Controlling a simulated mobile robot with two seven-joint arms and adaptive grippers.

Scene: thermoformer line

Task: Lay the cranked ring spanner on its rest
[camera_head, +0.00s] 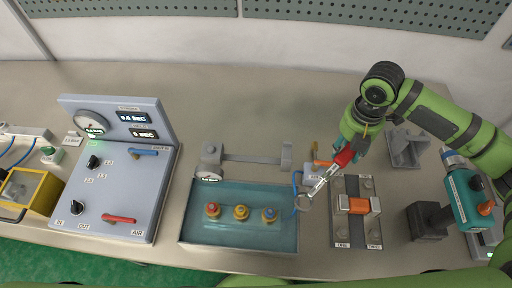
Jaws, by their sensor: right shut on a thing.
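My right gripper (347,155) reaches in from the right and is shut on a tool with a red grip. I take this tool to be the cranked ring spanner (322,182). Its pale shaft slants down to the left and ends in a ring (303,202) near the right edge of the teal tray. I cannot tell whether the ring touches anything. A grey bracket (405,149) stands on the bench right of the gripper; I cannot tell whether it is the spanner's rest. My left gripper is not in view.
The teal tray (190,238) holds red, yellow and blue knobbed pieces. A grey bar on two posts (250,158) stands behind it. A plate with an orange block (358,205) lies right of the ring. A control panel (115,195) stands left. A teal tool (467,200) stands far right.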

